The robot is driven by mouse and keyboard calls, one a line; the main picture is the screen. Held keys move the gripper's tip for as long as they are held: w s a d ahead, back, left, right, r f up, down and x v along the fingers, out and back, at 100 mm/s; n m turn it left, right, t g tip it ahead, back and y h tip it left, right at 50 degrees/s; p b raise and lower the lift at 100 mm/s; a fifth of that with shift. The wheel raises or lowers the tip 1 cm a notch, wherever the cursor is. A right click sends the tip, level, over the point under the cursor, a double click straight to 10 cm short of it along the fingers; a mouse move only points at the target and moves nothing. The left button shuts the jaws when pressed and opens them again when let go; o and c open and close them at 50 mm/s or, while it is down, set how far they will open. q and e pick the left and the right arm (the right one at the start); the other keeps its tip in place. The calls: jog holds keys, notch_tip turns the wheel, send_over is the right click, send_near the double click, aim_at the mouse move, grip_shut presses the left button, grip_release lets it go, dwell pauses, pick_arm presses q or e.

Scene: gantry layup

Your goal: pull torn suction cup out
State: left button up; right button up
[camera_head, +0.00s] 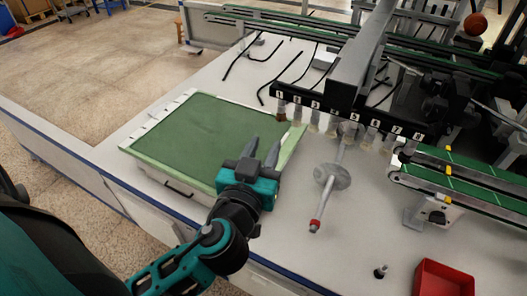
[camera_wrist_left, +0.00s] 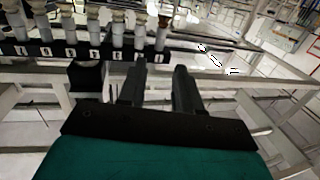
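A black bar (camera_head: 345,118) with labels 1 to 8 carries a row of suction cups on its underside. The cup at label 1 (camera_head: 281,113) looks reddish-brown and darker than the pale others (camera_head: 331,128); I cannot make out a tear. In the left wrist view the bar appears inverted, with the dark end cup (camera_wrist_left: 164,22) beyond my fingers. My left gripper (camera_head: 264,147) is open and empty, over the green mat's right edge, below and in front of the label 1 end. Its two fingers stand apart in the wrist view (camera_wrist_left: 157,78). My right gripper is not in view.
A green mat (camera_head: 200,135) lies on a raised board at the left. A grey disc on a rod with a red end (camera_head: 332,177) is right of my gripper. A red tray (camera_head: 430,280) and a small dark fitting (camera_head: 380,271) are at the front right. Green conveyors (camera_head: 470,172) bound the right.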

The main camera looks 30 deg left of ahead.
aim_at(281, 106)
pick_arm(q)
jog(key=x, duration=0.4)
jog(key=p+x, duration=0.1)
jog(key=x, duration=0.3)
jog(key=p+x, duration=0.1)
jog(key=x, duration=0.4)
jog(key=shift+r, duration=0.35)
jog(key=shift+c, duration=0.3)
grip_shut()
jog(key=shift+c, duration=1.8)
grip_release()
grip_shut()
